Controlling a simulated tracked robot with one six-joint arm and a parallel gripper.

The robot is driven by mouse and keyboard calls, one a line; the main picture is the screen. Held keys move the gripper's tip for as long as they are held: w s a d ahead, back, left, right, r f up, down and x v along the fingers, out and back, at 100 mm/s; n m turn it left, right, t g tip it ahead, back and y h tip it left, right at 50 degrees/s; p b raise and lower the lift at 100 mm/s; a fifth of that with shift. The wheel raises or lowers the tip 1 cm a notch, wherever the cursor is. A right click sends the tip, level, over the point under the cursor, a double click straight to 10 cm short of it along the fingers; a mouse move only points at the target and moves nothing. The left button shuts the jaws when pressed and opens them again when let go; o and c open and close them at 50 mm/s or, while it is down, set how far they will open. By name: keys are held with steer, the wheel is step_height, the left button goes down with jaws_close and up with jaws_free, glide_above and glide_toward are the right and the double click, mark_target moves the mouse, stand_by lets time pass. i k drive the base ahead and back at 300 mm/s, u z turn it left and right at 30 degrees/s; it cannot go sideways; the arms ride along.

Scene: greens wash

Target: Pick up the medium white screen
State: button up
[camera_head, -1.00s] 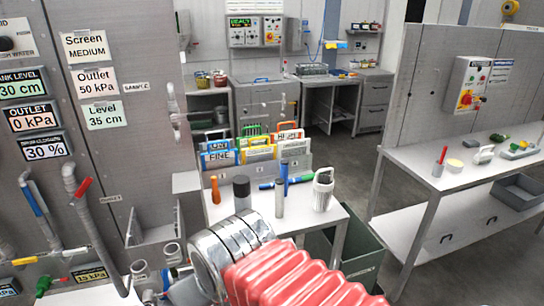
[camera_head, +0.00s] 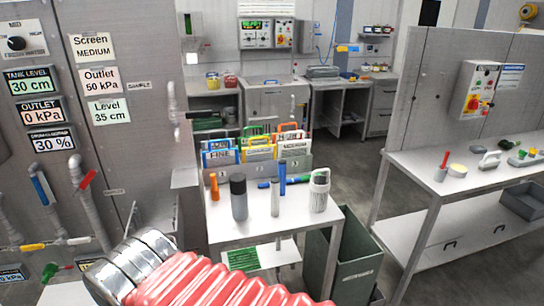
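Several labelled screens stand upright in a grey rack (camera_head: 232,174) on the far side of the small white table. The front left one is a blue screen (camera_head: 219,156) marked FINE. Beside it is a yellow screen (camera_head: 259,153). At the front right is a white screen (camera_head: 293,148); its label is too small to read, so I cannot confirm that it is the medium one. More screens with green and orange handles show behind. My gripper's fingers are not in view; only my chrome and red arm cover shows at the bottom, well short of the rack.
On the small table (camera_head: 235,230) an orange-handled tool (camera_head: 214,187), a dark cylinder (camera_head: 239,198), a grey-blue tube (camera_head: 275,197) and a white jug (camera_head: 319,191) stand in front of the rack. A green bin (camera_head: 335,262) is beside it. A piped panel is left; a workbench (camera_head: 455,175) is right.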

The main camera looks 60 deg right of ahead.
mark_target(300, 147)
steer(key=u, duration=1.5)
steer(key=k, duration=1.9)
steer(key=z, duration=0.9)
